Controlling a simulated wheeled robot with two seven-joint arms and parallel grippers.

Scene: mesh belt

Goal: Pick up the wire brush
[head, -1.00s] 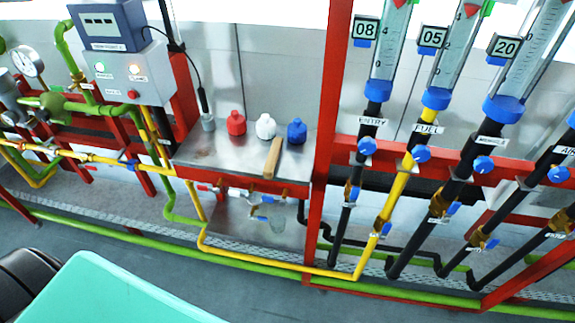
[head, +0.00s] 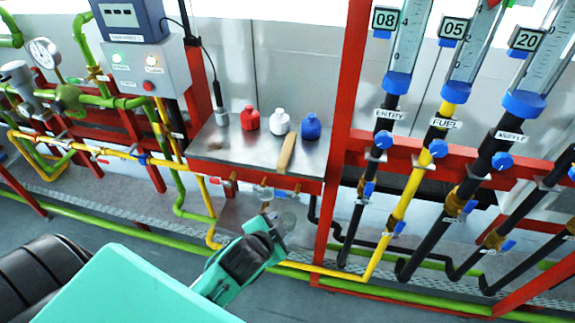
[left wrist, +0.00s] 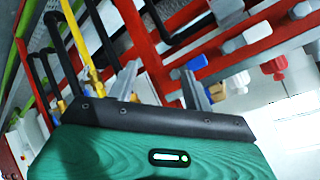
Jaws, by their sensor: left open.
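The wire brush (head: 287,153) shows as a light wooden strip on the metal shelf (head: 235,150), its near end at the shelf's front edge. Its bristles cannot be made out. My left gripper (head: 279,222) is below the shelf's front edge, lower than the brush and apart from it. In the left wrist view its two grey fingers (left wrist: 160,87) stand apart with nothing held between them. I cannot make out the brush in that view. My right gripper is not in view.
A red bottle (head: 250,119), a white bottle (head: 281,123) and a blue bottle (head: 311,127) stand behind the brush. A red post (head: 345,120) rises right of the shelf. Yellow pipe (head: 320,270) and small valves (head: 264,193) lie below it.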

